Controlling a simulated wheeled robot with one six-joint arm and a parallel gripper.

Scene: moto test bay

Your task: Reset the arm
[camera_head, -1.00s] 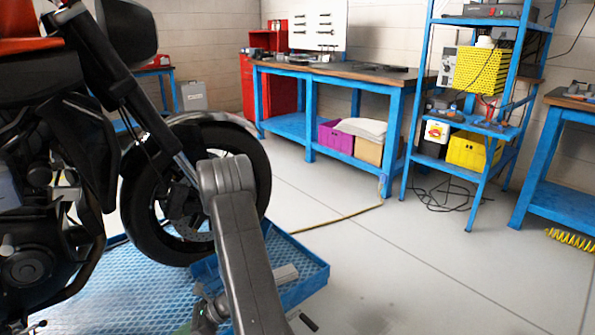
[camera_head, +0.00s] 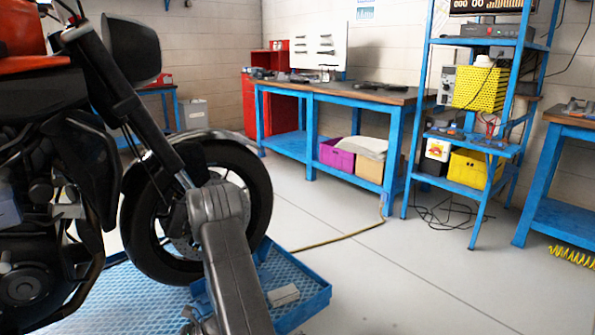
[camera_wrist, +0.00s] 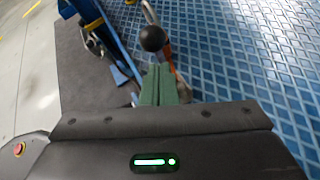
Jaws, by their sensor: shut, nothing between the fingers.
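My arm (camera_head: 228,255) rises from the bottom of the head view, in front of the motorcycle's front wheel. Its bent elbow covers part of the wheel. My gripper is out of sight in the head view, apart from a little hardware at the bottom edge. In the wrist view my gripper (camera_wrist: 160,84) shows as green fingers, shut with nothing between them. Beyond the fingers is a dark round knob (camera_wrist: 153,39) and an orange part; I cannot tell what they belong to.
The motorcycle (camera_head: 60,170) stands close on the left, on a blue patterned platform (camera_head: 120,300). A blue tray (camera_head: 310,302) holds a small pale block (camera_head: 284,295). A workbench (camera_head: 330,92) and a blue shelf (camera_head: 480,130) stand behind. The grey floor (camera_head: 420,285) at right is clear.

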